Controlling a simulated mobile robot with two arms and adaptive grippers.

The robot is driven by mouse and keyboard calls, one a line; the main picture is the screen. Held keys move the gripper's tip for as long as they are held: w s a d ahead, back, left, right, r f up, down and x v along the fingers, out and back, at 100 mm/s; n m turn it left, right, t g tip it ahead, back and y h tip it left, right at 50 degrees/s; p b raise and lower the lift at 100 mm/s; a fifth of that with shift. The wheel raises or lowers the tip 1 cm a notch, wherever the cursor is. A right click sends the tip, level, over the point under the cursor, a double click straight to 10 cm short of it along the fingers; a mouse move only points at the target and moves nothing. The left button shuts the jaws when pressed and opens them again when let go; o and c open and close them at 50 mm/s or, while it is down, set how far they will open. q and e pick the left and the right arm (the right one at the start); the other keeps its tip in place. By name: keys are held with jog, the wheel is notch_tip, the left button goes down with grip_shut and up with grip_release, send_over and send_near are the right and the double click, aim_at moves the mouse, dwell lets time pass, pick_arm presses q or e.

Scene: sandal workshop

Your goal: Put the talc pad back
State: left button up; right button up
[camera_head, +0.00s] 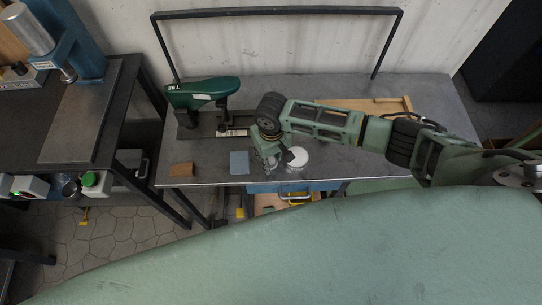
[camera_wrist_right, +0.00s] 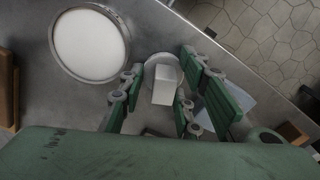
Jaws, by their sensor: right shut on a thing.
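My right gripper (camera_wrist_right: 161,92) is shut on the talc pad (camera_wrist_right: 163,83), which shows as a pale block with a round grey disc beyond it. In the head view my right gripper (camera_head: 270,158) is low over the front of the workbench, and I cannot make out the pad there. A round dish with a white fill (camera_head: 297,158) stands just right of the gripper. It also shows at upper left in the right wrist view (camera_wrist_right: 90,45), apart from the pad. I cannot tell whether the pad touches the bench. My left gripper is not in view.
Left of the gripper lie a blue-grey square (camera_head: 239,162) and a brown block (camera_head: 181,169). A dark green shoe last (camera_head: 205,92) on a stand is behind them. A wooden tray (camera_head: 390,104) lies at the back right of the workbench (camera_head: 345,167).

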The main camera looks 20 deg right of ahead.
jog(key=o, duration=0.7)
jog(key=shift+o, duration=0.2)
notch_tip(320, 180, up, 12)
jog(key=shift+b, duration=0.35)
